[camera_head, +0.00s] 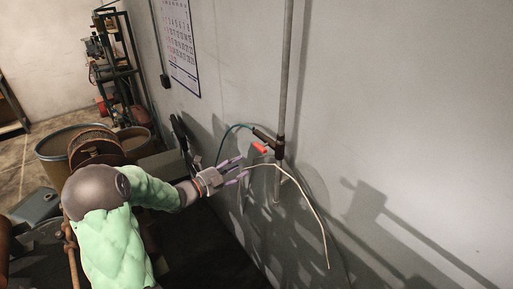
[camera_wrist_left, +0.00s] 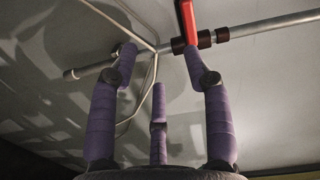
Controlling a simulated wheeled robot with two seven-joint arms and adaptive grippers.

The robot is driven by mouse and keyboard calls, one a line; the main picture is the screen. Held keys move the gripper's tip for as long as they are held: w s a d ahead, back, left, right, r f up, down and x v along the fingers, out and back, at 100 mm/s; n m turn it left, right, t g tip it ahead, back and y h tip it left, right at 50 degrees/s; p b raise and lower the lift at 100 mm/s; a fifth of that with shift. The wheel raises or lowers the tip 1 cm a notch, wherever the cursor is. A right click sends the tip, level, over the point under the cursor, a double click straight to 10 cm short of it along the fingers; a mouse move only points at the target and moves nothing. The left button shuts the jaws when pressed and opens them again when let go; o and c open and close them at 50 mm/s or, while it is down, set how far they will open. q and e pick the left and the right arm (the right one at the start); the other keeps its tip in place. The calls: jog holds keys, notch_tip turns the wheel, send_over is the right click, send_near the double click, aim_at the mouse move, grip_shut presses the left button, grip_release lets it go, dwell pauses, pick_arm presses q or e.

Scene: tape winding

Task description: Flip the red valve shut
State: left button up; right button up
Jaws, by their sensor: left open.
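The red valve handle (camera_head: 260,147) is a small red lever by the grey vertical pipe on the wall. In the left wrist view the red valve handle (camera_wrist_left: 187,18) stands at the top, next to dark fittings on the pipe. My left gripper (camera_head: 242,168) is open, with its purple fingers just left of and below the handle. In the left wrist view the gripper (camera_wrist_left: 160,65) has its fingers spread. The right finger's tip overlaps the lower end of the handle; I cannot tell whether they touch. My right gripper is not in view.
The grey pipe (camera_head: 286,70) runs up the wall. A pale cable (camera_head: 313,205) hangs from the valve and crosses near the fingers in the wrist view. A green hose (camera_head: 222,143) curves left of the valve. Barrels (camera_head: 52,147) and a shelf stand at left. The right wall is clear.

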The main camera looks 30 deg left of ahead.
aim_at(263, 146)
pick_arm(q)
jog(key=w+d+r+m, duration=0.2)
jog(key=w+d+r, duration=0.1)
jog(key=w, duration=0.5)
jog(key=shift+r+m+h, duration=0.15)
jog(key=shift+m+h, duration=0.15)
jog(key=shift+h, duration=0.1)
jog(key=shift+w, duration=0.1)
jog(key=shift+c, duration=0.3)
grip_shut()
